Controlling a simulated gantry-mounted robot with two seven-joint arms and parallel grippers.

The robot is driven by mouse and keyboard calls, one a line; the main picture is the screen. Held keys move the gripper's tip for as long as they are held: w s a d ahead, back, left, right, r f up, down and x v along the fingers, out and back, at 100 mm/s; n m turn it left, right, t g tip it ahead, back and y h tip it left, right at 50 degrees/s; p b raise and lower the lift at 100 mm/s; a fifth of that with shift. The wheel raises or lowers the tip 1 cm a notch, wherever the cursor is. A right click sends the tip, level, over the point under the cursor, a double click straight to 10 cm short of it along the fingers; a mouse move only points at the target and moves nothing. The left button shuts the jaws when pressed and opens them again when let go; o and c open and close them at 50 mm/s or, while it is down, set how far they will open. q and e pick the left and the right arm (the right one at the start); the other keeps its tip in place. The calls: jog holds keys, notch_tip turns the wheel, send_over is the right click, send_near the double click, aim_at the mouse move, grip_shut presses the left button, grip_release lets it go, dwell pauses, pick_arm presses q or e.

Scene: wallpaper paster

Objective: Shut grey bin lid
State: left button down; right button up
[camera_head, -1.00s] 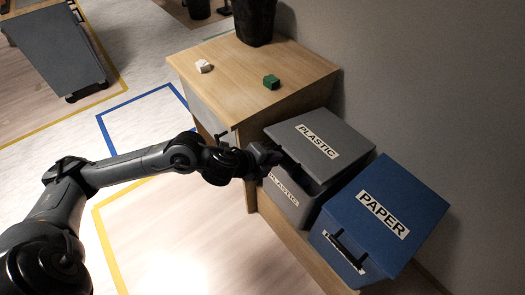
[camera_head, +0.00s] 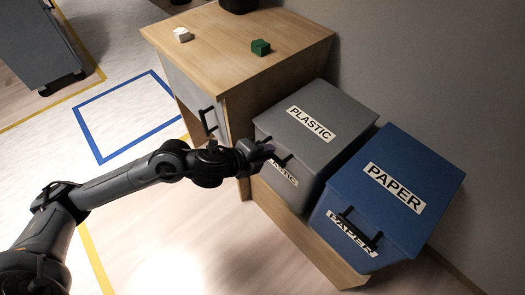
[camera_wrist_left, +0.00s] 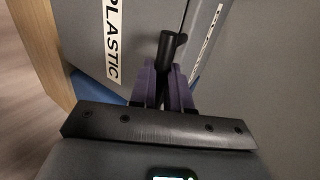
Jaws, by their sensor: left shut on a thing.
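The grey bin lid (camera_head: 322,118), labelled PLASTIC, lies down over the grey bin (camera_head: 263,187) in the head view, with no clear gap. My left gripper (camera_head: 268,153) is at the front edge of the lid. Its purple fingers (camera_wrist_left: 163,85) are shut on the black lid handle (camera_wrist_left: 171,48), which also shows in the head view (camera_head: 284,161). The gripper hides part of the bin's front label. My right gripper is not in view.
A blue PAPER bin (camera_head: 385,195) stands close on the right, with its own black handle (camera_head: 357,234). A wooden cabinet (camera_head: 215,50) behind carries a white block (camera_head: 182,35) and a green block (camera_head: 260,47). Open floor lies in front.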

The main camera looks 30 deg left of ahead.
pick_arm(q)
jog(key=f, duration=0.2)
jog(key=shift+s+a+f+g, duration=0.1)
jog(key=shift+s+f+g, duration=0.15)
jog(key=shift+f+g, duration=0.05)
jog(key=c, duration=1.4)
grip_release()
jog(key=o, duration=0.3)
jog(key=shift+s, duration=0.25)
jog(key=shift+r, duration=0.1)
jog(key=p+v, duration=0.4)
jog(key=v, duration=0.7)
jog(key=shift+w+r, duration=0.2)
